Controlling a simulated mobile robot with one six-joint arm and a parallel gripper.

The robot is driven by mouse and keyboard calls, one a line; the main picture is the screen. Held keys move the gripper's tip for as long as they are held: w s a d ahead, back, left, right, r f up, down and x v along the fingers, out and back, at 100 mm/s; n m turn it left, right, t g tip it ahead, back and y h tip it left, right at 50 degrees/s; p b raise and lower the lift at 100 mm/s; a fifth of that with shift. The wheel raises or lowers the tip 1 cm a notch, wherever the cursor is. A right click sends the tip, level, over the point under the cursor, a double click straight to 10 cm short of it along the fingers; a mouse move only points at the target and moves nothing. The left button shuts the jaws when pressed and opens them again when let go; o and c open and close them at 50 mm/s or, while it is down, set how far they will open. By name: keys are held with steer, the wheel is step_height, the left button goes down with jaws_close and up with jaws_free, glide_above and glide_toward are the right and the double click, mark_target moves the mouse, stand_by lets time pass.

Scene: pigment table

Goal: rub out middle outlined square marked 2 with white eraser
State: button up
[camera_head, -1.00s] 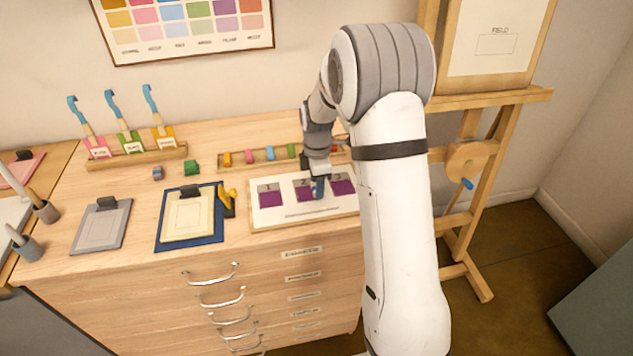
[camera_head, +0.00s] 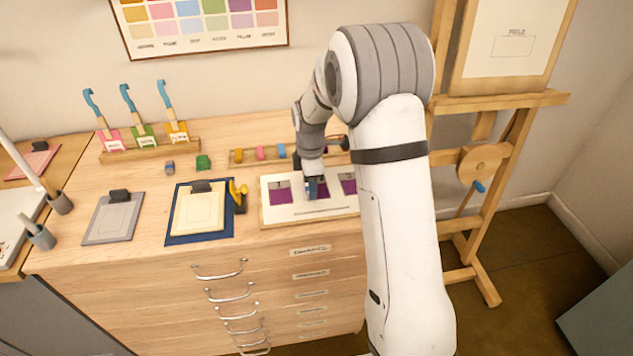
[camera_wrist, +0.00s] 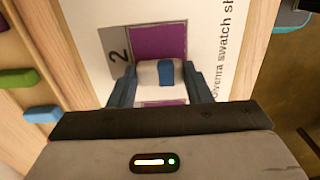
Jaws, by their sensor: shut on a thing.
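The white sheet (camera_head: 275,217) on the table bears a row of purple squares. The middle square (camera_head: 323,190), marked 2, is partly hidden by my gripper. In the wrist view the purple square (camera_wrist: 158,41) shows beyond the eraser, with a purple strip on the near side too. My gripper (camera_head: 312,192) is over this square, and in the wrist view its blue fingers (camera_wrist: 161,88) are shut on a white eraser (camera_wrist: 147,72) with a blue patch. The eraser lies over the purple; I cannot tell whether it touches the paper.
Purple squares lie left (camera_head: 280,191) and right (camera_head: 348,184) of the middle one. A rack of coloured blocks (camera_head: 262,154) stands behind the sheet. A yellow-handled tool (camera_head: 238,194) and a blue board (camera_head: 173,236) lie to the left.

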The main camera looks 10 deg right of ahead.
mark_target(327, 191)
steer(key=shift+a+f, duration=0.15)
steer(key=shift+a, duration=0.4)
steer(key=shift+d, duration=0.1)
steer(key=shift+d, duration=1.35)
steer(key=shift+d+b, duration=0.3)
steer(key=shift+d, duration=1.1)
steer(key=shift+a, duration=0.15)
